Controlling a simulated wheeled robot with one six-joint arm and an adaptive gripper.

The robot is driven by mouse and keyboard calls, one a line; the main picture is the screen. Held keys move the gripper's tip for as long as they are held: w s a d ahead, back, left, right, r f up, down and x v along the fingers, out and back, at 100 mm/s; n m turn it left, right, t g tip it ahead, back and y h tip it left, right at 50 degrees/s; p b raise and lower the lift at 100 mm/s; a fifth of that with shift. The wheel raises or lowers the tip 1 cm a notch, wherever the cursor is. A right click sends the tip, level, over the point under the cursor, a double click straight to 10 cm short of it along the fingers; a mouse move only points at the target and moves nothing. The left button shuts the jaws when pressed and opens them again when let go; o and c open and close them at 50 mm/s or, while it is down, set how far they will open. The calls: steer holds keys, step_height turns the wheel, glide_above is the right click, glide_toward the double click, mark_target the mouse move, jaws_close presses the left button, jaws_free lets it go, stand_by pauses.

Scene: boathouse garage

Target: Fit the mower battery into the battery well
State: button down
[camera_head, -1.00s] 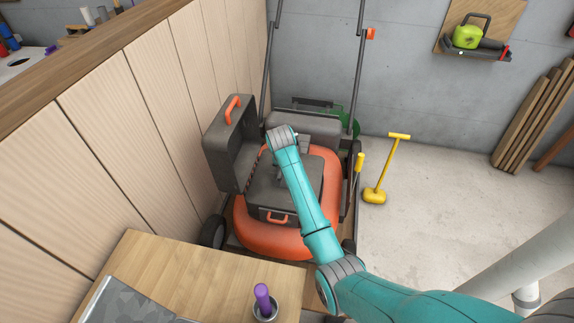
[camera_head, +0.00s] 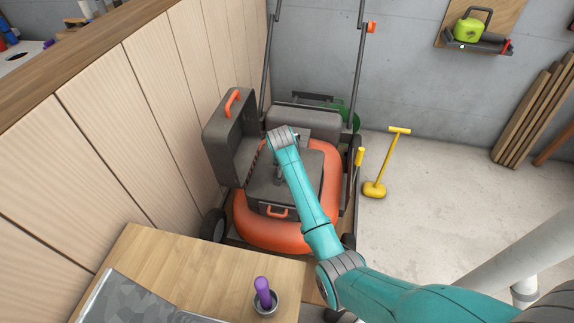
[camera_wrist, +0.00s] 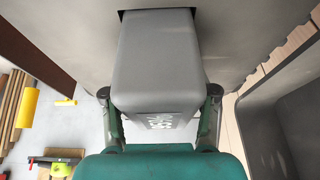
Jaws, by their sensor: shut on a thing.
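The mower battery (camera_wrist: 156,62) is a grey block with pale marks on its near face. My gripper (camera_wrist: 160,100) is shut on it, one finger on each side in the wrist view. The battery's far end meets a dark opening, the battery well (camera_wrist: 122,15), in the grey surface. It seems to be at or partly in the opening; the depth is hidden. In the head view the orange mower (camera_head: 262,236) stands by the wood panel wall, its dark lid (camera_head: 226,140) open at the left. My arm covers most of the battery and well there.
The open lid stands close to my arm's left. A wooden bench (camera_head: 180,265) with a purple-handled thing in a cup (camera_head: 264,296) is in front. A yellow tool (camera_head: 378,180) stands on the floor to the right, where the floor is mostly clear.

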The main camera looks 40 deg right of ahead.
steer(key=shift+f, duration=0.15)
stand_by(0.8)
steer(key=shift+c, duration=1.2)
jaws_free()
steer(key=shift+f, duration=0.1)
steer(key=shift+f, duration=0.1)
steer(key=v, duration=1.2)
